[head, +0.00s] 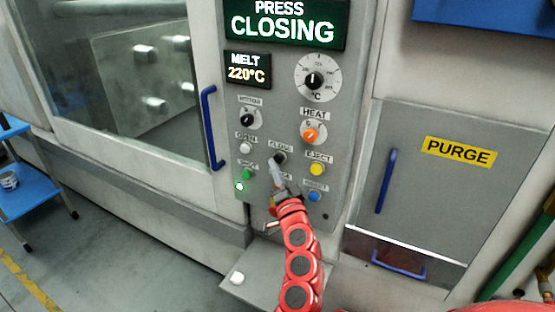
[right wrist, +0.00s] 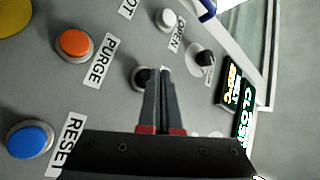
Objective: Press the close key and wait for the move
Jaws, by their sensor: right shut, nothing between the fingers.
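The black close key (head: 280,157) is on the grey control panel, under a label reading CLOSE. My right gripper (head: 273,166) is shut and empty, its tips at the key's lower left in the head view. In the right wrist view the shut fingers (right wrist: 164,72) partly cover the dark key (right wrist: 141,76); whether they touch it I cannot tell. The green display (head: 286,22) above reads PRESS CLOSING. My left gripper is not in view.
Close by are the white open key (head: 246,147), yellow eject key (head: 317,170), blue reset key (head: 314,196) and orange heat knob (head: 310,135). A blue door handle (head: 210,128) stands left of the panel. A small shelf (head: 262,283) juts out below.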

